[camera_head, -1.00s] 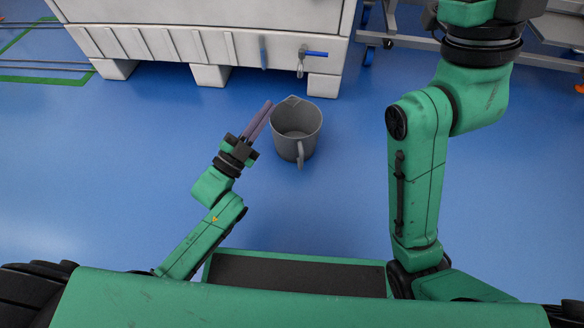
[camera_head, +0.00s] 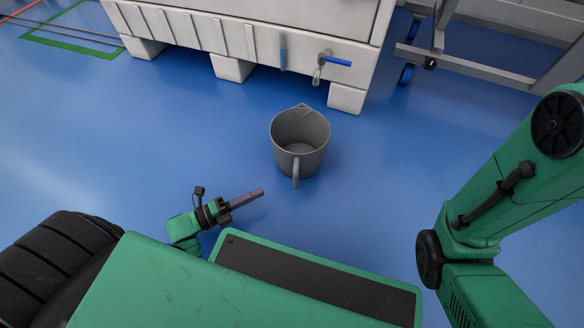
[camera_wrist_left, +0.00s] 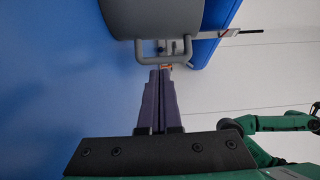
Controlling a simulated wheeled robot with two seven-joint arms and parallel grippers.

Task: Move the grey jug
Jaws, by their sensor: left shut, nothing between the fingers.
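The grey jug (camera_head: 300,155) stands upright on the blue floor, open at the top. Its spout points away from me and its handle points toward me. My left gripper (camera_head: 263,191) is low, in front of the jug and to its left, apart from it. Its two fingers are shut together with nothing between them. In the left wrist view the shut fingers (camera_wrist_left: 160,70) point toward the jug (camera_wrist_left: 172,18), whose handle shows just beyond their tips. My right arm shows at the right in the head view, but its gripper is out of frame.
A large white tank (camera_head: 240,40) on block feet stands behind the jug, with a blue-handled tap (camera_head: 335,62) above the floor. A grey metal frame on blue wheels (camera_head: 460,68) is at the upper right. The floor around the jug is clear.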

